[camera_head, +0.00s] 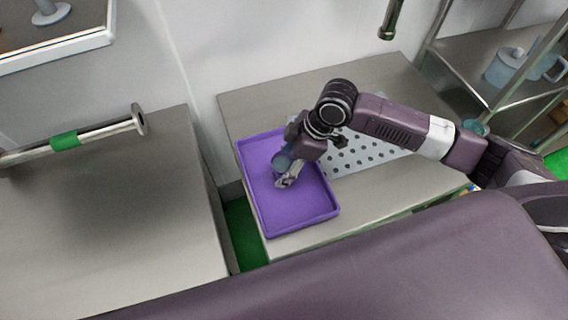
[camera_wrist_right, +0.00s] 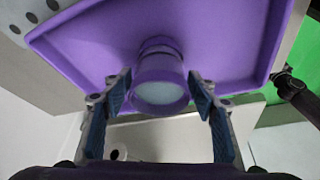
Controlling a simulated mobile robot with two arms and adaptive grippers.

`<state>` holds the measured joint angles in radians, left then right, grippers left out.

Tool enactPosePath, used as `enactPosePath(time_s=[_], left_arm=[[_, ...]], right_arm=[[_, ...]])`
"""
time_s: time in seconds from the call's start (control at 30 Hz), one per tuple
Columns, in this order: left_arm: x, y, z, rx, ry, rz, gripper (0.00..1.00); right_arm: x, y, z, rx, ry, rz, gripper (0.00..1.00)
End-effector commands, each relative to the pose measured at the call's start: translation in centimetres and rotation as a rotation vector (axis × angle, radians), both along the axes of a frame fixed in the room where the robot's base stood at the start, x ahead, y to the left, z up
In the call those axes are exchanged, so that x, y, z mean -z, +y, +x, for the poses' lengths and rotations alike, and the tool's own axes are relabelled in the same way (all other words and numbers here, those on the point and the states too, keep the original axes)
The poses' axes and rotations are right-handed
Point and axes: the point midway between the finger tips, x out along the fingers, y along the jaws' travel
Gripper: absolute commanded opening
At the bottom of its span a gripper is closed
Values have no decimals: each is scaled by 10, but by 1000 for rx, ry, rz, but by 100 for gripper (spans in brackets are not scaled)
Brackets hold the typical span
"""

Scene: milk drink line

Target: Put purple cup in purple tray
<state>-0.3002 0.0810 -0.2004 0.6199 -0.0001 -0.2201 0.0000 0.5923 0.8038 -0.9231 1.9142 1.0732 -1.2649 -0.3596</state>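The purple tray (camera_head: 308,212) lies on the steel table, and its floor and raised rim also show in the right wrist view (camera_wrist_right: 95,45). The purple cup (camera_head: 278,163) is over the tray's inside, partly hidden by my right gripper (camera_head: 287,171). In the right wrist view the cup (camera_wrist_right: 158,75) is between the two fingertips of my right gripper (camera_wrist_right: 160,90), with its pale round face toward the camera. The fingers stand apart on both sides, with narrow gaps to the cup. I cannot tell whether the cup rests on the tray floor. My left gripper is not in view.
A perforated metal plate (camera_head: 352,152) lies right of the tray under my right arm. Another steel table (camera_head: 110,215) stands at the left, across a gap with green floor (camera_head: 243,235). A metal rack (camera_head: 475,58) with blue-grey containers stands at the back right.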

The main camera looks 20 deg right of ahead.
Motion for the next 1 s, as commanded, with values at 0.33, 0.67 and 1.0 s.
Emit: enactPosePath(time_s=[0.33,0.67,1.0], left_arm=[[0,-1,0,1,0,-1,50],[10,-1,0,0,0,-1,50],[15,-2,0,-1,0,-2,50]], right_arm=[[-4,0,1,-1,-2,0,58],[-55,-21,-6,0,-5,-1,58],[-107,-41,-14,2,-2,0,58]])
